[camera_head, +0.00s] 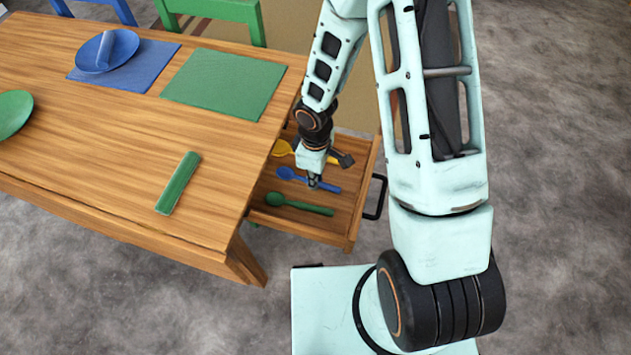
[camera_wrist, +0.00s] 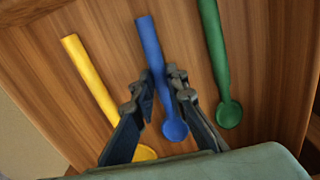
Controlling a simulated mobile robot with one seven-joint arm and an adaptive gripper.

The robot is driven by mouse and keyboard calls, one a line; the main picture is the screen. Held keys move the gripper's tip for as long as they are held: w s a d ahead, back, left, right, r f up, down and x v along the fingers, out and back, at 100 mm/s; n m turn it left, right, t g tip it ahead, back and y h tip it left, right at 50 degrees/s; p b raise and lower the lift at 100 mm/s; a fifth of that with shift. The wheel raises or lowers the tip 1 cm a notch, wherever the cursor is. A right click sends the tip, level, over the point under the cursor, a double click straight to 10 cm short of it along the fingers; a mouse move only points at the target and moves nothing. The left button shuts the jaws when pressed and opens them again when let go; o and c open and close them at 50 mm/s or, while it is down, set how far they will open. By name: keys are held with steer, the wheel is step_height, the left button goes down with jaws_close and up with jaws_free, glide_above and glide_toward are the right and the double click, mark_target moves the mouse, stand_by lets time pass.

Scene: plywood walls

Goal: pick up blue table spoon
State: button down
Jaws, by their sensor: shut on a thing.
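The blue table spoon (camera_wrist: 150,45) lies between the two fingers of my gripper (camera_wrist: 160,84) in the wrist view. The fingers are shut on its handle, with the bowl toward my wrist and the handle end beyond the fingertips. In the head view the blue spoon (camera_head: 287,173) is in the open drawer (camera_head: 335,222), its bowl to the left. My gripper (camera_head: 314,183) reaches down into the drawer over its handle. I cannot tell whether the spoon touches the drawer floor.
A yellow utensil (camera_head: 283,148) and a green spoon (camera_head: 300,205) lie on either side in the drawer. The drawer has a black handle (camera_head: 376,198). The wooden table (camera_head: 110,130) beside it holds placemats, plates and a folded green cloth (camera_head: 178,183).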

steer(key=shift+r, duration=0.1)
steer(key=shift+r, duration=0.2)
step_height(320, 180, up, 3)
steer(key=shift+s+d+r+p, duration=0.15)
steer(key=shift+p, duration=0.5)
steer(key=s+d+r+p, duration=0.6)
steer(key=s+r+p, duration=0.3)
steer(key=p, duration=0.6)
steer(key=s, duration=0.2)
steer(key=shift+s+d, duration=0.35)
steer(key=shift+d, duration=0.05)
